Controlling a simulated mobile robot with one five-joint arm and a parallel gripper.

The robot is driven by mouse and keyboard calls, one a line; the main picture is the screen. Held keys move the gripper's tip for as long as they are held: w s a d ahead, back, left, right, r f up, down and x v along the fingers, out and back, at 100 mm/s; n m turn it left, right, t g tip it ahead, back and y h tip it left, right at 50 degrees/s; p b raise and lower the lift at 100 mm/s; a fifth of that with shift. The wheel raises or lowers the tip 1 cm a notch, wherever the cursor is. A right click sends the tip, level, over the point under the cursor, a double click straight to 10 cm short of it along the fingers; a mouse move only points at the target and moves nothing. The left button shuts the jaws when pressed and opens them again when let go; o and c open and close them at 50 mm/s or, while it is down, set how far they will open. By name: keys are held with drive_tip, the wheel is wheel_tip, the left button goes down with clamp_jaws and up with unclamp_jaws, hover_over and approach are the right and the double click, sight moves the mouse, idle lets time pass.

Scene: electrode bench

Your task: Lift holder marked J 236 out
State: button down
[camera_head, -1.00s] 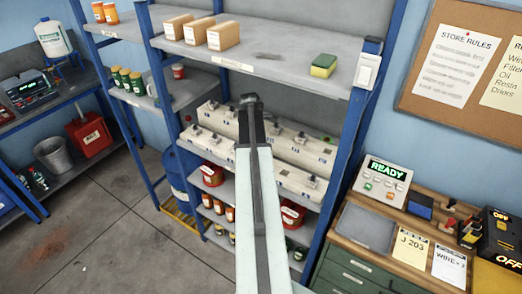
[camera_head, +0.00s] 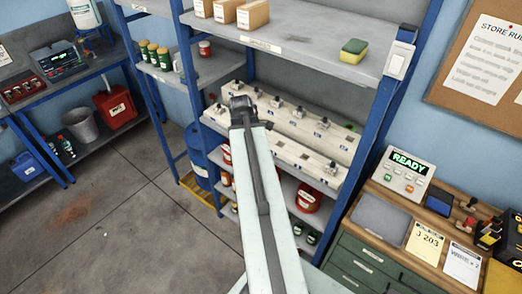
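Two long cream racks stand on the middle shelf of the blue shelving, a front rack (camera_head: 302,158) and a back rack (camera_head: 325,137). Several small grey and dark holders sit along them, one of them a holder (camera_head: 323,122) on the back rack. Their labels are too small to read, so I cannot tell which is marked J 236. My gripper (camera_head: 240,101) is at the end of my raised arm, in front of the left part of the racks. Its fingers are not clear, and part of the front rack is hidden behind my arm.
The shelf above holds cardboard boxes (camera_head: 252,15) and a sponge (camera_head: 354,50). Red tins and jars stand on the shelf below. At right, a green-drawered bench carries a READY box (camera_head: 403,174) and a J 203 card (camera_head: 425,240). The floor at left is mostly clear.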

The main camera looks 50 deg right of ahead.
drive_tip(key=shift+r, duration=0.15)
drive_tip(key=shift+r+p, duration=0.7)
drive_tip(key=shift+p, duration=0.1)
drive_tip(key=shift+f, duration=0.1)
